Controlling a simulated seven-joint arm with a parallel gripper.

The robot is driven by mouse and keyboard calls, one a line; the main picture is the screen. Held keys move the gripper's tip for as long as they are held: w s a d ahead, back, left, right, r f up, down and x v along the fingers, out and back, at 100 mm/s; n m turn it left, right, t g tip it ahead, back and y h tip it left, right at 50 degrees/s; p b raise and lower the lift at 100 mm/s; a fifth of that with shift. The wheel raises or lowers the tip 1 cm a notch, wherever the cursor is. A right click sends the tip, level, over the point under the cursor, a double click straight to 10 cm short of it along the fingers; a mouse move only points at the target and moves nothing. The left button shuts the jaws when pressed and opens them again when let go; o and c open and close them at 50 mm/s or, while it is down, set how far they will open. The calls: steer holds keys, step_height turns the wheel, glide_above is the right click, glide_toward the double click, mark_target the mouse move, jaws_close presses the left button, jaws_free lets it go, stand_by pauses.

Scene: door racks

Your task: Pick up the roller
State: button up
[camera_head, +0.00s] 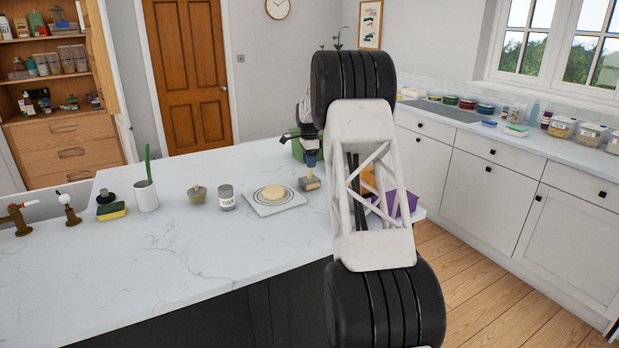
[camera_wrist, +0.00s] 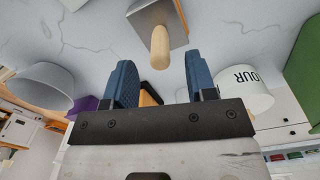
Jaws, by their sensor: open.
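My gripper (camera_head: 309,157) is over the far right part of the white island counter. In the wrist view its two blue fingers (camera_wrist: 160,78) are apart, with nothing held between them. A short pale wooden handle (camera_wrist: 160,47) lies just beyond the fingertips, nearly in line with the gap, against a grey metal piece (camera_wrist: 152,18). In the head view a small light-brown wooden piece (camera_head: 309,183) is right below the fingers, apart from them as far as I can tell. It looks like the roller, but I cannot be certain. My arm hides part of the counter to its right.
A board (camera_head: 262,208) with a pale dough disc (camera_head: 273,193) is left of the gripper. Farther left are a grey tin (camera_head: 226,197), a small jar (camera_head: 197,195) and a white cup (camera_head: 146,196).

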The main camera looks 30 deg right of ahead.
mark_target(310, 179)
steer(key=shift+f, duration=0.25)
steer(key=shift+d+f, duration=0.1)
steer(key=shift+f, duration=2.5)
jaws_close()
